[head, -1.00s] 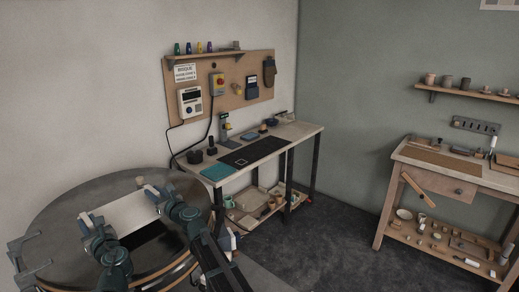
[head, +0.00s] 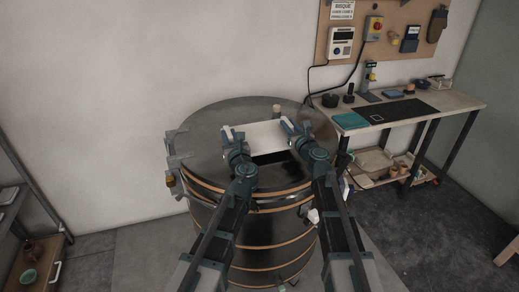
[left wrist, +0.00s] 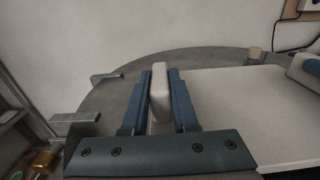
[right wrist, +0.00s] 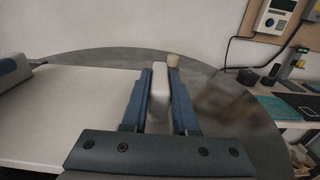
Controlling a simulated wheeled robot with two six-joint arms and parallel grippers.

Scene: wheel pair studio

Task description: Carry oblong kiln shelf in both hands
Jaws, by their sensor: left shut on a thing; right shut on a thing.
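The oblong kiln shelf (head: 263,135) is a pale flat slab with a raised light grip at each end. It is held level at the top of the round kiln (head: 270,228); whether it touches the kiln I cannot tell. My left gripper (head: 232,134) is shut on the grip at the shelf's left end, and the grip (left wrist: 160,95) shows between the fingers in the left wrist view. My right gripper (head: 289,127) is shut on the right grip, seen between the fingers in the right wrist view (right wrist: 159,95). A dark area shows on the near side of the shelf.
A small tan peg (head: 276,108) stands on the kiln's grey top (head: 200,117) behind the shelf. Metal brackets (head: 174,160) stick out at the kiln's left. A workbench (head: 455,100) stands to the right, and a grey rack (head: 30,170) at far left.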

